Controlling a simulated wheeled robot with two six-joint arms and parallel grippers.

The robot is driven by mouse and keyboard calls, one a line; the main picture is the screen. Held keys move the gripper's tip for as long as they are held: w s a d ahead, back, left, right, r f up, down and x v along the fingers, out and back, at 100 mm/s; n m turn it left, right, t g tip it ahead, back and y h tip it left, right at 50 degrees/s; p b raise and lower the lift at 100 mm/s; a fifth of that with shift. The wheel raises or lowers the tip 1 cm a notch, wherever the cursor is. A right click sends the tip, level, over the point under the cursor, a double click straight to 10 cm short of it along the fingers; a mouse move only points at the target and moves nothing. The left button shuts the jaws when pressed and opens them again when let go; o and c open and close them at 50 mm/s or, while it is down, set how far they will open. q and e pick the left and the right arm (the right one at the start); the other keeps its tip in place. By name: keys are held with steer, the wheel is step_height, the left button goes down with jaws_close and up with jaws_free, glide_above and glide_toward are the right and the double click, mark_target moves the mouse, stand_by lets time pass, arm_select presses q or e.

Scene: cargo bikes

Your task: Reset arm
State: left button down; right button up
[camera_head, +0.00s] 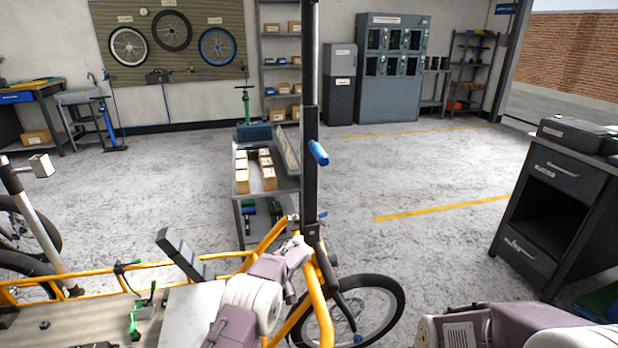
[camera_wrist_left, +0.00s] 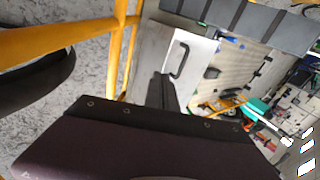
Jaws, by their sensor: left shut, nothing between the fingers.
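My left arm shows in the head view as purple and white links over the yellow cargo bike (camera_head: 318,300). I cannot make out its fingertips there. In the left wrist view, my left gripper (camera_wrist_left: 161,82) has its dark fingers together with nothing between them, above the bike's cargo bed. The bike's yellow tubes (camera_wrist_left: 122,35) pass close by on the left of that view. My right arm shows as a purple and white link at the bottom right of the head view. Its gripper is out of view.
A dark upright post (camera_head: 310,130) with a blue handle stands in front of me. Behind it is a cart (camera_head: 241,207) with cardboard boxes. A dark drawer cabinet (camera_head: 555,205) stands at the right. The floor between post and cabinet is clear.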

arm_select(q)
steer(key=s+a+r+n+t+h, duration=0.15)
steer(key=s+r, duration=0.25)
steer(key=r, duration=0.4)
steer(key=s+a+r+m+g+h, duration=0.1)
steer(key=s+a+r, duration=0.1)
steer(key=s+r, duration=0.35)
steer(key=s+d+f+m+t+h, duration=0.1)
steer(key=s+d+f+h, duration=0.1)
steer(key=s, duration=0.7)
steer(key=s+d+f+m+h, duration=0.2)
steer(key=s+d+f, duration=0.1)
steer(key=s, duration=0.5)
step_height(320, 180, up, 28)
steer(key=w+m+t+p, duration=0.1)
steer(key=p, duration=2.6)
steer(key=shift+w+p, duration=0.3)
steer(key=shift+p, duration=0.1)
